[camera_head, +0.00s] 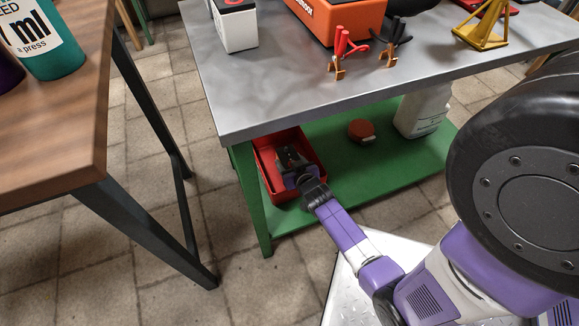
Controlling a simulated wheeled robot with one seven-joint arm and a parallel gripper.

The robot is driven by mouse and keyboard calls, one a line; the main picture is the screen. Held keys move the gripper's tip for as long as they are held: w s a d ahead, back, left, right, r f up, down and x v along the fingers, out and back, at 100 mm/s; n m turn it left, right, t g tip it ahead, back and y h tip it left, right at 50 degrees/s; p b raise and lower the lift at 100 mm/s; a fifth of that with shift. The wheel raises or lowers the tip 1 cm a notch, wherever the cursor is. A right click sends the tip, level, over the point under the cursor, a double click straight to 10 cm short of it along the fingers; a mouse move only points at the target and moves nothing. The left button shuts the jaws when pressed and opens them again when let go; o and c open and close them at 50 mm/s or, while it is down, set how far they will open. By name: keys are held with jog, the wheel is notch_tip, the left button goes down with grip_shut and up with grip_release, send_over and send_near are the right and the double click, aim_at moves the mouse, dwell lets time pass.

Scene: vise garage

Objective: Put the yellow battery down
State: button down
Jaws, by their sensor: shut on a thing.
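My gripper (291,163) is low inside a red open bin (314,153) on the green lower shelf, under the grey-topped workbench. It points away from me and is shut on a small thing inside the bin. That thing is mostly hidden by the gripper and wrist. Only dark and grey patches show there, and I cannot make out any yellow on it. No yellow battery can be clearly seen elsewhere. I cannot tell whether the held thing touches the bin floor.
The grey workbench top (280,82) overhangs the bin. It bears a white battery-like block (237,30), an orange case (338,20) and small tools. A round red thing (362,130) and a white jug (423,110) stand on the green shelf (350,170). A wooden table (70,120) is at left.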

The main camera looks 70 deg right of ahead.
jog(key=shift+d+f, duration=0.1)
jog(key=shift+f, duration=0.55)
jog(key=shift+f+b, duration=0.15)
jog(key=shift+b, duration=0.15)
jog(key=shift+c, duration=2.1)
grip_release()
jog(key=shift+f, duration=0.15)
